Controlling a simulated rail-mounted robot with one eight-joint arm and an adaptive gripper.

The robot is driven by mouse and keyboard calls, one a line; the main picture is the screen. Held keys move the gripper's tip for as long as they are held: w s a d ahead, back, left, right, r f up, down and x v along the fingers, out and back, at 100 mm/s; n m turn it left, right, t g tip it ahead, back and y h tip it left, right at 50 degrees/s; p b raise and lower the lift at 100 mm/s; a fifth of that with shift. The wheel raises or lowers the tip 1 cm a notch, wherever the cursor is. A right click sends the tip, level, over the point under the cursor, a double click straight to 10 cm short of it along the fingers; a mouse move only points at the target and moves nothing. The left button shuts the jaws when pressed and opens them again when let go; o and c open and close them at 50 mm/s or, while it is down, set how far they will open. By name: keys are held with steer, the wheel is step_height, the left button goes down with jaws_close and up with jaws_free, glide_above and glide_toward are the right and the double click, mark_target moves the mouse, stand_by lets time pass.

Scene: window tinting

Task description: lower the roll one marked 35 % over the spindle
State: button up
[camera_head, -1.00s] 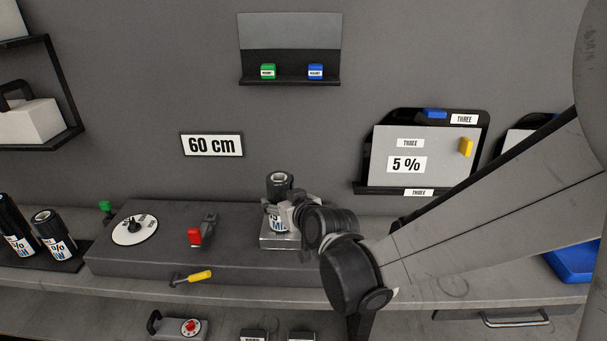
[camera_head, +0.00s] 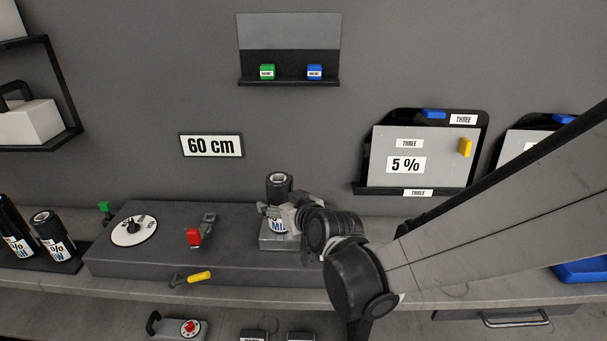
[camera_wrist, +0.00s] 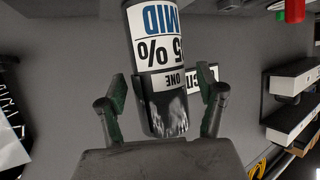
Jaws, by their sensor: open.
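Roll one (camera_head: 279,187) is a dark upright cylinder with a white label, standing at the silver block (camera_head: 277,244) on the grey bench unit. In the wrist view the roll (camera_wrist: 157,52) shows upside-down labels reading "MID", "5 %" and "ONE"; the first digit is cut off. My gripper (camera_head: 280,213) is at the roll's middle from the right. In the wrist view my gripper's fingers (camera_wrist: 165,98) are open, one on each side of the roll, with a gap visible at least on the right. The spindle is hidden, so I cannot see how the roll sits on it.
Left of the block are a red clamp-like part (camera_head: 195,236), a white dial (camera_head: 134,231) and a yellow-handled tool (camera_head: 198,277). Two dark rolls (camera_head: 47,232) stand at the far left. A panel marked 5 % (camera_head: 430,157) stands on a ledge behind my arm.

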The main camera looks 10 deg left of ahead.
steer(key=v, duration=1)
steer(key=s+d+m+g+h, duration=0.2)
steer(key=s+d, duration=0.5)
steer(key=d, duration=0.8)
steer(key=s+d+m+g+h, duration=0.1)
steer(key=s+d+m+h, duration=0.4)
steer(key=d, duration=1)
steer(key=s+r+h, duration=0.1)
steer(key=s, duration=0.2)
steer(key=shift+m+g, duration=0.3)
steer(key=shift+g, duration=0.1)
steer(key=shift+d, duration=0.15)
